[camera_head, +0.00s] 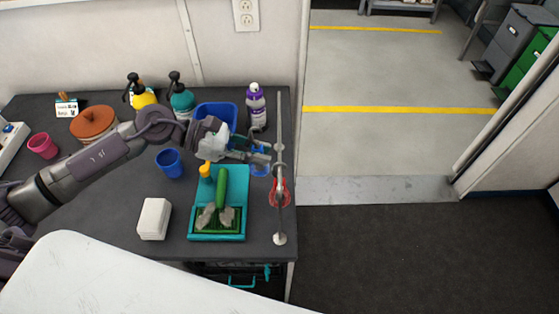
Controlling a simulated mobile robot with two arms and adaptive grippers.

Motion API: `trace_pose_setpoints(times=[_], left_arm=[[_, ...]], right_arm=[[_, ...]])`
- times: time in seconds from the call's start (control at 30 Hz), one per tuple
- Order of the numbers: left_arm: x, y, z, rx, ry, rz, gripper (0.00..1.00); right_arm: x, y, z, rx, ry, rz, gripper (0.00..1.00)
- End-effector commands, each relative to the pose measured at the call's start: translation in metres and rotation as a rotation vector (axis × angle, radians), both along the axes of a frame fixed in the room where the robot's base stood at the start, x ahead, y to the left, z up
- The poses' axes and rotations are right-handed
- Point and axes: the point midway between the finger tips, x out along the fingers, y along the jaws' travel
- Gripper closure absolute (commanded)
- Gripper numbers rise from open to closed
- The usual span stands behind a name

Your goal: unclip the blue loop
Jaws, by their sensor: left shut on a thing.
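The blue loop (260,169) shows at the right end of the dark counter, beside a slim upright pole (279,125). My left gripper (262,153) reaches in from the left and is shut on the blue loop, with its fingers close to the pole. The fingers cover the upper part of the loop, so I cannot tell whether it is still fastened to the pole. A red loop (285,191) hangs on the pole lower down. My right gripper is not in view.
A teal tray (236,178) with a green-handled tool is just below the gripper. A white block (154,218) lies left of the tray. Floor right of the counter is clear.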

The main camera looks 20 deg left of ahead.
Motion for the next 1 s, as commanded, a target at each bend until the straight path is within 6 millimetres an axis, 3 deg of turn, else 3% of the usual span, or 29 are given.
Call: trace_pose_setpoints(times=[0.2, 0.7, 1.0], left_arm=[[-0.001, 0.003, -0.001, 0.001, 0.000, 0.001, 1.00], [-0.011, 0.037, 0.007, 0.002, -0.001, 0.001, 1.00], [-0.011, 0.038, 0.010, 0.000, 0.000, 0.000, 1.00]], right_arm=[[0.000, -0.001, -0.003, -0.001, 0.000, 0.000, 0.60], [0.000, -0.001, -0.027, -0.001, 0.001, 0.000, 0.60], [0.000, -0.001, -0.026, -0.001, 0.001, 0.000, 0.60]])
